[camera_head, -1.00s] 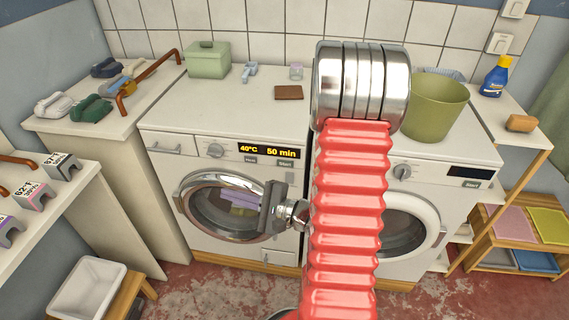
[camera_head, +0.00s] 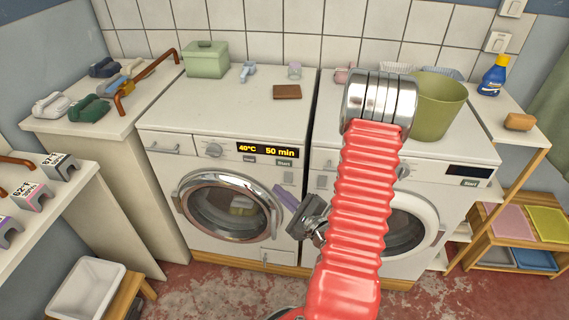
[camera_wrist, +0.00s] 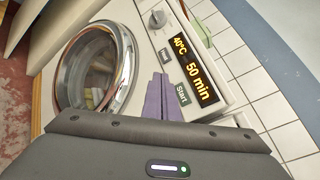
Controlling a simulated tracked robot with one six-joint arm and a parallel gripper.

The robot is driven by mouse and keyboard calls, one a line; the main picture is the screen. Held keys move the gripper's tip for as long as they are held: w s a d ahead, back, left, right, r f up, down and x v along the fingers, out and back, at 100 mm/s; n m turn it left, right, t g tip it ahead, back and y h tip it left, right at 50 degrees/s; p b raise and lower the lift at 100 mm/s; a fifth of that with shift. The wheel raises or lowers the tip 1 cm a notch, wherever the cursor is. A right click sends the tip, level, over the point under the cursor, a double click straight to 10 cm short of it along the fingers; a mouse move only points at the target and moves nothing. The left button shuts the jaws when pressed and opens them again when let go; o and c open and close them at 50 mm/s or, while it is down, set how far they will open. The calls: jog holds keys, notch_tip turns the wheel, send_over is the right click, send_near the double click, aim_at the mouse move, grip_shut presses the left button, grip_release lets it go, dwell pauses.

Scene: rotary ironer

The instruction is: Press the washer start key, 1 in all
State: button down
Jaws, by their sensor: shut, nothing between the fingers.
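The left washer (camera_head: 225,155) is white, with a round chrome-rimmed door (camera_head: 225,208) that looks shut. Its lit display (camera_head: 266,151) reads 40°C and 50 min. The small start key (camera_head: 284,163) sits under the display's right end; it also shows in the wrist view (camera_wrist: 182,93), labelled Start. My gripper (camera_head: 277,188) has purple fingers, shut together and empty, in front of the washer, below the start key in the head view. In the wrist view the fingertips (camera_wrist: 161,76) appear just beside the start key. I cannot tell whether they touch the front.
A second white machine (camera_head: 470,148) to the right has its own Start key (camera_head: 469,183) and a dark display. My red arm partly covers it. A brown block (camera_head: 287,92), a green box (camera_head: 207,60) and an olive bucket (camera_head: 438,105) stand on the tops.

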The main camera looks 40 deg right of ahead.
aim_at(278, 163)
jog(key=shift+w+d, duration=0.85)
jog(key=shift+d, duration=0.25)
jog(key=shift+w+d, duration=0.85)
jog(key=shift+d, duration=0.25)
jog(key=shift+w+d, duration=0.85)
jog(key=shift+d, duration=0.25)
jog(key=shift+w+d, duration=0.1)
jog(key=shift+d, duration=0.05)
jog(key=shift+w+d+r, duration=0.1)
jog(key=shift+d, duration=0.1)
jog(key=shift+w+d, duration=0.25)
jog(key=shift+d, duration=0.1)
dwell(0.7)
jog(key=shift+a, duration=0.1)
jog(key=shift+s+a, duration=0.5)
jog(key=shift+a, duration=0.1)
